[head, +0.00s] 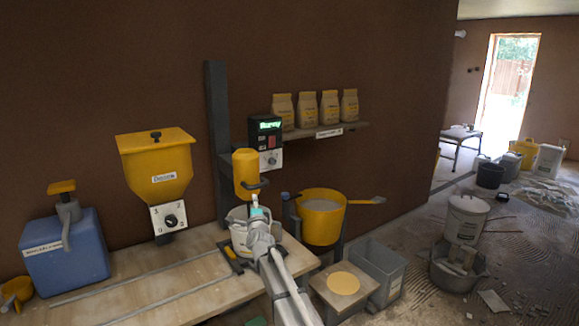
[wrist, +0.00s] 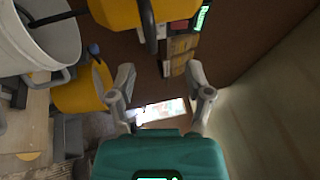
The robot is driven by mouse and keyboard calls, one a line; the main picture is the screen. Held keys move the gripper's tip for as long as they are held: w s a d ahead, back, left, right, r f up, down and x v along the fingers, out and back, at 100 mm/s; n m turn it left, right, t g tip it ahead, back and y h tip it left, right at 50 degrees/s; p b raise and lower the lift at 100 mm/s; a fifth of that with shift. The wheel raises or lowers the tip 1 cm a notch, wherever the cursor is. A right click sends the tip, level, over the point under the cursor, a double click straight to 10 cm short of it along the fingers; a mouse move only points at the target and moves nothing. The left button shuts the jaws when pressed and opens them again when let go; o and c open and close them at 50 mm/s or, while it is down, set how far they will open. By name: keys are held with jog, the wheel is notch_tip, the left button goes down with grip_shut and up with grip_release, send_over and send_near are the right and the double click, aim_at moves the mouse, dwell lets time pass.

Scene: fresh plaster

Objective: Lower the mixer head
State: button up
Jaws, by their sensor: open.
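The mixer head (head: 246,168) is a yellow housing with a dark handle, mounted beside the dark upright post (head: 216,130). It is raised above a white bucket (head: 237,236) on the wooden bench. My gripper (head: 257,212) is just below the head and in front of the bucket, partly covering the bucket. In the wrist view, my gripper (wrist: 160,85) has its two fingers apart with nothing between them. The mixer head (wrist: 115,12) and its dark handle (wrist: 149,25) show beyond the fingers, apart from them. The white bucket (wrist: 45,40) shows at top left.
A control box (head: 266,140) with a green display is beside the head. A yellow tub (head: 321,222) stands right of the bucket, and a yellow hopper (head: 157,165) and blue canister (head: 65,250) stand left. A shelf (head: 350,126) holds several bags (head: 307,108).

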jog(key=s+d+f+n+g+h, duration=0.1)
jog(key=s+d+f+n+g, duration=0.4)
jog(key=s+d+f, duration=0.45)
jog(key=s+d+f+n+g+h, duration=0.1)
jog(key=s+d+f+n+g, duration=0.5)
jog(key=s, duration=0.6)
jog(key=s+d+f+n+g+h, duration=0.1)
jog(key=s+d+f+n+g, duration=0.4)
jog(key=s+d, duration=0.5)
jog(key=s+d+f+g+h, duration=0.1)
jog(key=s+d+g, duration=0.3)
jog(key=s, duration=0.7)
notch_tip(320, 180, up, 12)
jog(key=p, duration=1.2)
jog(key=shift+w+a+n, duration=0.15)
jog(key=shift+w+n, duration=0.1)
jog(key=shift+n, duration=0.05)
dwell(0.3)
